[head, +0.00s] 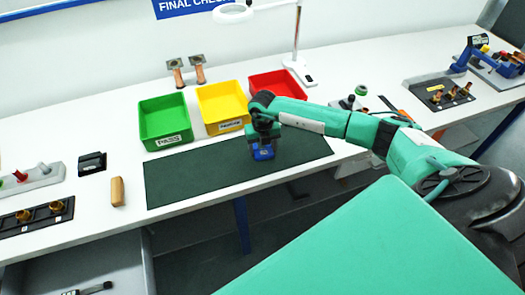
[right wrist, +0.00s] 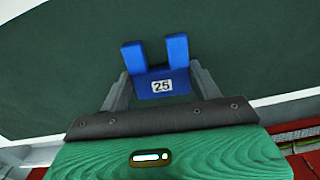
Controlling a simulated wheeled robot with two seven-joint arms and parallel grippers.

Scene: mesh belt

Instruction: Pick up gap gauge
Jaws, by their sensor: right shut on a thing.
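The gap gauge (right wrist: 157,77) is a blue U-shaped block with a white label reading 25. In the right wrist view it sits between the two grey fingers of my right gripper (right wrist: 161,90), which is shut on it, with its two prongs pointing away from the palm. In the head view the blue gauge (head: 264,153) shows below my right gripper (head: 262,146), over the dark green mat (head: 190,182). I cannot tell whether the gauge touches the mat. My left gripper is not in view.
Green (head: 165,121), yellow (head: 222,106) and red (head: 277,86) bins stand behind the mat. A wooden block (head: 117,191) and a black box (head: 92,163) lie left of it. A lamp (head: 296,45) stands at the back. Most of the mat is clear.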

